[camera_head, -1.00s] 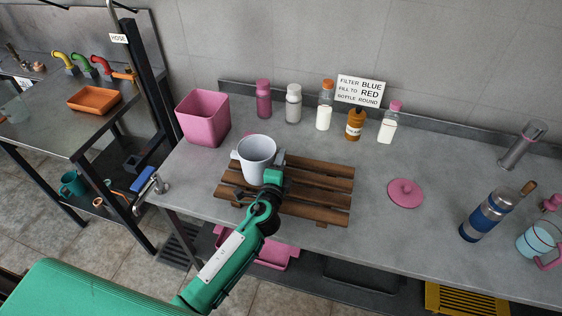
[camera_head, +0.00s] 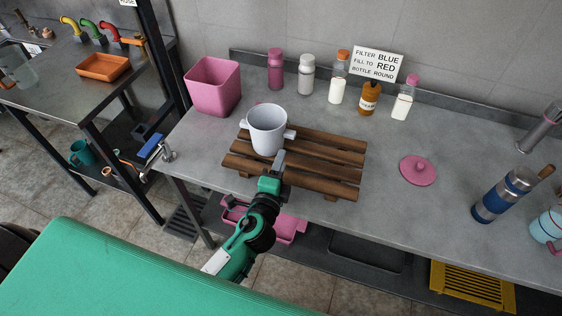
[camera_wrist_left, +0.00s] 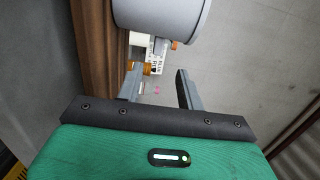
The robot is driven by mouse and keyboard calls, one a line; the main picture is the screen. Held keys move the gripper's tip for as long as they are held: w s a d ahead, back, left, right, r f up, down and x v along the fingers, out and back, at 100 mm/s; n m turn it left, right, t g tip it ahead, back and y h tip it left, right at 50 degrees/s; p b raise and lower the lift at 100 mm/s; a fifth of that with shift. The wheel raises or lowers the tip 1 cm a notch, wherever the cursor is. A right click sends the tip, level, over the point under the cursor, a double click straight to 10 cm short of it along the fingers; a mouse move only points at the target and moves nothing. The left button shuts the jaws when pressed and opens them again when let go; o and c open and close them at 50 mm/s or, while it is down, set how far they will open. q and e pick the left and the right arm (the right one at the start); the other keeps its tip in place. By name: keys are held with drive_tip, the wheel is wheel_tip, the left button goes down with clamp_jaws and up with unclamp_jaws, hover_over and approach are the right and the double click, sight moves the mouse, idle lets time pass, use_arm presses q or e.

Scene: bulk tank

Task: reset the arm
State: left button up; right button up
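My left gripper (camera_head: 279,161) is in front of the wooden slatted rack, close to the near side of the white two-handled pot. In the left wrist view its two grey fingers (camera_wrist_left: 158,85) stand apart with nothing between them. The white pot (camera_head: 267,131) stands upright on the left end of the rack (camera_head: 320,165). Its grey body (camera_wrist_left: 160,15) shows at the top of the left wrist view, beyond the fingertips. My right gripper is in neither view.
A pink square bin (camera_head: 213,88) stands left of the pot. Several bottles (camera_head: 338,80) and a sign (camera_head: 376,64) line the back. A pink lid (camera_head: 418,170) and a blue flask (camera_head: 503,195) are to the right. The counter between rack and lid is clear.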

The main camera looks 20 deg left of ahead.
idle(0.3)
use_arm(q)
drive_tip(key=s+a+f+n+g+y, duration=0.1)
drive_tip(key=a+n, duration=0.1)
drive_tip(key=s+a+n+g+y, duration=0.1)
drive_tip(key=a+n, duration=0.1)
drive_tip(key=s+a+f+n+g+y, duration=0.1)
drive_tip(key=s+a+n, duration=0.1)
drive_tip(key=shift+f+n, duration=0.3)
drive_tip(key=shift+f, duration=0.05)
drive_tip(key=s+a+f+n+g+h, duration=0.1)
drive_tip(key=s+f+n+g+h, duration=0.15)
drive_tip(key=s+n+g, duration=0.6)
drive_tip(key=s+f+n+g+h, duration=0.1)
drive_tip(key=s+f+g, duration=0.2)
drive_tip(key=s, duration=1)
wheel_tip(320, 180, down, 30)
drive_tip(key=g, duration=0.1)
drive_tip(key=s+a+f, duration=0.1)
drive_tip(key=s+f, duration=0.8)
drive_tip(key=f, duration=0.1)
drive_tip(key=s+a+f+g, duration=0.1)
drive_tip(key=s+a+f, duration=0.1)
drive_tip(key=s+f, duration=0.8)
drive_tip(key=shift+a+f+m, duration=0.3)
drive_tip(key=shift+f+m, duration=0.05)
drive_tip(key=shift+m, duration=0.1)
